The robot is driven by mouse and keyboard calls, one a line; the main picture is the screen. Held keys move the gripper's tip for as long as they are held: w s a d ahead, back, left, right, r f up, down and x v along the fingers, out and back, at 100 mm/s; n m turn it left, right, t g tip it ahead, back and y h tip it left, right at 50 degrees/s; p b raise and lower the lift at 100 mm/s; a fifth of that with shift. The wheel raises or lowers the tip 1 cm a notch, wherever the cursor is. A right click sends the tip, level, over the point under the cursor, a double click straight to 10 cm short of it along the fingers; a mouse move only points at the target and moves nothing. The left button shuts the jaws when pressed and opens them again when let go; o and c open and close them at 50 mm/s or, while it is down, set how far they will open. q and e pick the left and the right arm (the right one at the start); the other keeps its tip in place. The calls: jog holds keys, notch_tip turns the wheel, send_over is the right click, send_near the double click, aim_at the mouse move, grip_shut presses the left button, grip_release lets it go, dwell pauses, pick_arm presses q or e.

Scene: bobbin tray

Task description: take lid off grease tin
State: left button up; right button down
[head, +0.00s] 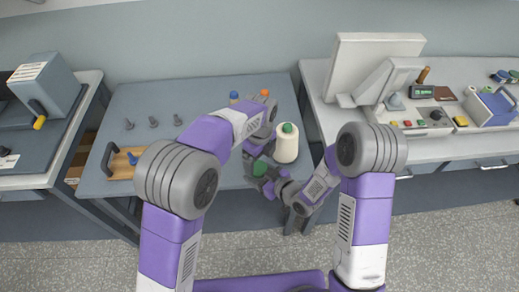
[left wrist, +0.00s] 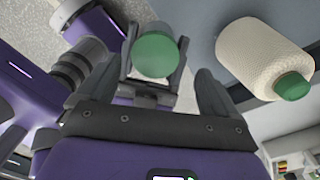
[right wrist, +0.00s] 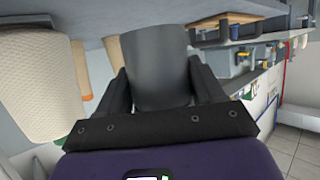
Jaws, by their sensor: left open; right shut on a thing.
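The grease tin shows in the left wrist view with its round green lid (left wrist: 156,55) on and a grey-green body (left wrist: 152,33) behind it. In the head view the green lid (head: 260,167) is small and partly covered. My right gripper (head: 266,181) is shut on the tin; in the right wrist view the dark grey tin (right wrist: 158,72) stands between its fingers (right wrist: 160,90). My left gripper (head: 257,150) is open and empty, close to the lid; its fingers (left wrist: 152,80) lie on either side of the lid, apart from it.
A cream thread cone (head: 287,147) with a green top stands on the table (head: 208,92) right beside my grippers. A wooden tray (head: 122,165) lies at the left.

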pick_arm(q)
jog(key=shift+f, duration=1.15)
jog(key=c, duration=1.1)
jog(key=n, duration=0.6)
jog(key=shift+w+d+r+n, duration=0.1)
jog(key=shift+d+r+n, duration=0.05)
jog(key=shift+n, duration=0.15)
jog(key=o, duration=1.1)
jog(key=shift+o, duration=0.3)
